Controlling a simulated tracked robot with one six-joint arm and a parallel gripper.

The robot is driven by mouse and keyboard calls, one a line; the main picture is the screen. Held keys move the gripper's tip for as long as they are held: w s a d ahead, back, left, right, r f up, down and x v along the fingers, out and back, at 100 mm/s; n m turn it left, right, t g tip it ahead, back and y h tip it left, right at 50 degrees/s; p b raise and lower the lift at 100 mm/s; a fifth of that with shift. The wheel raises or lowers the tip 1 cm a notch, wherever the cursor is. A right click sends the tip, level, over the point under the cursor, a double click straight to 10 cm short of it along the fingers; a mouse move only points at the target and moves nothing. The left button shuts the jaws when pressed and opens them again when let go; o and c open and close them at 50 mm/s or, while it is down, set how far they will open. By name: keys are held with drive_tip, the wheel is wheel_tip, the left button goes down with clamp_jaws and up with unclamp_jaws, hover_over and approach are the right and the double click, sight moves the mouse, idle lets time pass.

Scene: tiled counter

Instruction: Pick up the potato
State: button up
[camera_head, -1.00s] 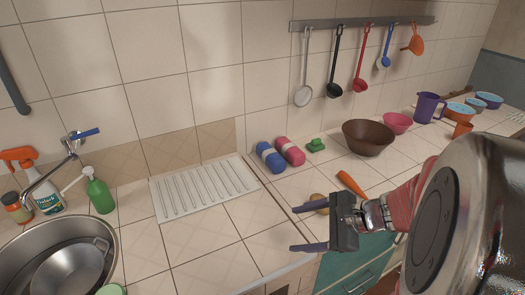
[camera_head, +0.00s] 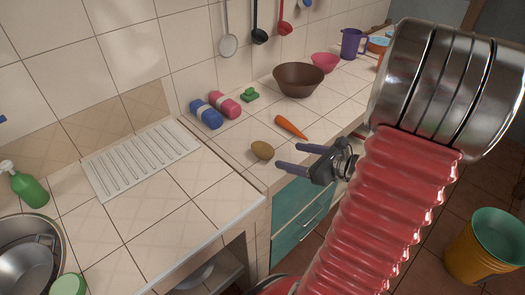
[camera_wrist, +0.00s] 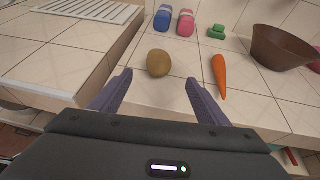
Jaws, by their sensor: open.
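The potato (camera_head: 262,150) is a brown oval lying on the tiled counter near its front edge. It also shows in the wrist view (camera_wrist: 159,63), ahead of my fingertips and roughly centred between them. My gripper (camera_head: 291,157) is open and empty, with its two dark fingers pointing at the counter. In the wrist view my gripper (camera_wrist: 158,82) has its fingers spread on either side, short of the potato and apart from it.
An orange carrot (camera_head: 291,127) lies right of the potato. A white drainboard (camera_head: 140,156) and metal sink (camera_head: 28,255) are left. A yellow bin (camera_head: 482,255) stands on the floor.

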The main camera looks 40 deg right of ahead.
sight(271, 152)
drive_tip(key=shift+x, duration=4.3)
drive_tip(key=shift+x, duration=2.55)
drive_tip(key=shift+a, duration=0.1)
drive_tip(key=c, duration=1.2)
